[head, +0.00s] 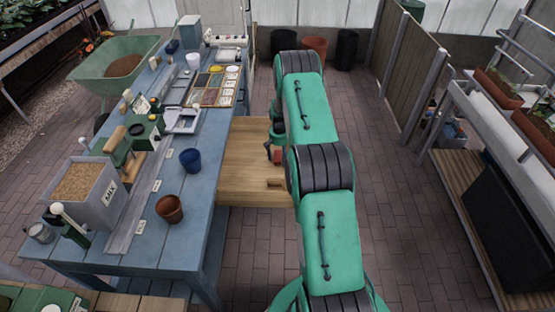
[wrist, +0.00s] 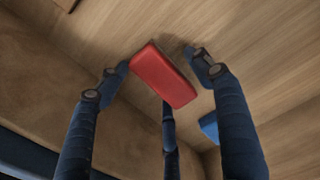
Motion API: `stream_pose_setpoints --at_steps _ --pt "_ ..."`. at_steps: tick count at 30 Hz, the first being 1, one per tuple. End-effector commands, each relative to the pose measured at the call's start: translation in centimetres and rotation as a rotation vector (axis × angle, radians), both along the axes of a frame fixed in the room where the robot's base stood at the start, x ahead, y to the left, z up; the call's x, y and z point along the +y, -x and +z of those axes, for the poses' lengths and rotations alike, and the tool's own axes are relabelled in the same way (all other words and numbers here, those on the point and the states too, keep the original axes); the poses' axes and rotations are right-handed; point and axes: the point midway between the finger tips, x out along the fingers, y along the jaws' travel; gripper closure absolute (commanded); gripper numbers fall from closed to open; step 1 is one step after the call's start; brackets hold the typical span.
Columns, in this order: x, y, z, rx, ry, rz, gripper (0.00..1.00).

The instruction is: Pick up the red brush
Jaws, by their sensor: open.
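The red brush (wrist: 165,76) shows in the wrist view as a red block with rounded edges, lying against a wooden surface. My gripper (wrist: 158,70) is open, with its dark fingers spread to the left and right of the red block and a third finger below it. The left fingertip is close to the block's edge; I cannot tell if it touches. A gap shows on the right side. In the head view my gripper (head: 274,146) is low over the wooden box, partly hidden by my arm, with a small red patch (head: 278,156) beside it.
A blue block (wrist: 209,127) lies to the right of the red one. The wooden box (head: 238,165) stands beside a long blue bench (head: 195,210) with pots and tools.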

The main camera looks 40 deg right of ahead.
Motion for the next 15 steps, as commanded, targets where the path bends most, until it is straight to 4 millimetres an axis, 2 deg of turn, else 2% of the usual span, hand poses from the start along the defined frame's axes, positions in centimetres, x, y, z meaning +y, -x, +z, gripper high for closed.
stream_pose_setpoints --at_steps 5,12,15 --pt "0.01 0.01 0.00 0.000 0.000 0.000 0.36" --pt "0.01 0.01 0.00 0.000 0.000 0.000 0.84" --pt "0.00 0.00 0.01 0.000 0.000 0.000 0.84"
